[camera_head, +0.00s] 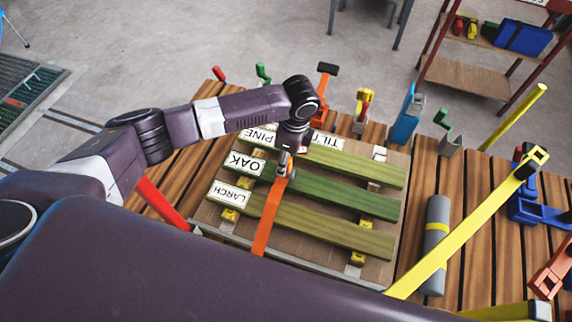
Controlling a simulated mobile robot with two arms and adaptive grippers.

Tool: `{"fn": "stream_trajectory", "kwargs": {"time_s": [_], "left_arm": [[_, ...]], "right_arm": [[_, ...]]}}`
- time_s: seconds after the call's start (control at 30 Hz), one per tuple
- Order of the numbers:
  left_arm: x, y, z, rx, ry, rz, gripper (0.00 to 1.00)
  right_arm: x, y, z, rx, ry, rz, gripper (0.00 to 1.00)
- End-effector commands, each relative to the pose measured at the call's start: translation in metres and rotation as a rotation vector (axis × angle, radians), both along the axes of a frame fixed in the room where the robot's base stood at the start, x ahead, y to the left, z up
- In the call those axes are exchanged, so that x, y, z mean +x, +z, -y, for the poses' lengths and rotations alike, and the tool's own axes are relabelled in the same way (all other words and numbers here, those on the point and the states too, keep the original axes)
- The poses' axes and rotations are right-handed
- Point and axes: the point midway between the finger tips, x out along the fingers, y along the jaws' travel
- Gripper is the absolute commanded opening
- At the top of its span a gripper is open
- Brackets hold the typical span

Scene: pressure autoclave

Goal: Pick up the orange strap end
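The orange strap (267,222) runs across the green boards, from the middle board's area to the tray's front edge. My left arm reaches in from the left. Its gripper (285,168) points down at the strap's far end, between the OAK and TILT labels. The fingers overlap the strap there and look small and dark, so I cannot tell whether they are closed on it. My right gripper is not in view.
Three green boards (320,228), labelled, lie on a tray (215,215) on a slatted wooden table (410,270). A yellow bar (455,240), a grey cylinder (436,235) and a red bar (160,203) flank the tray. Several coloured clamps stand along the far edge.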

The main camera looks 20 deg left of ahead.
Motion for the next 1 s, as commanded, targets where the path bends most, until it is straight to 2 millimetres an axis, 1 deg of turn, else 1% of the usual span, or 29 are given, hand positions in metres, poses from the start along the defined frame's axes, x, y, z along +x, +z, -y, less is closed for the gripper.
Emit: {"fn": "stream_trajectory", "kwargs": {"time_s": [0.1,0.2,0.23,0.6,0.87,1.0], "left_arm": [[0.0002,-0.0014,0.0,0.0,0.0,0.001,0.42],[0.0001,-0.0013,0.0001,0.0,-0.001,0.001,0.42],[0.0,-0.0013,0.0001,0.0,-0.001,0.001,0.4],[0.0,-0.0009,0.0003,0.0,-0.001,0.001,0.0],[0.0003,-0.0003,0.0004,0.0,-0.001,0.001,0.0],[0.0005,0.0042,0.0005,-0.001,-0.001,0.001,0.0]], "right_arm": [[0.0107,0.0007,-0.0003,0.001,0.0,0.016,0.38],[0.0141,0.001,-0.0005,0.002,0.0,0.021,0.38],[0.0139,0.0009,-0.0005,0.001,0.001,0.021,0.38],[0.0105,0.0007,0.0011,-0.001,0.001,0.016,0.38],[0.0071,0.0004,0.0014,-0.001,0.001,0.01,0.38],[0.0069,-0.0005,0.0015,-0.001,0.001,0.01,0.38]]}}
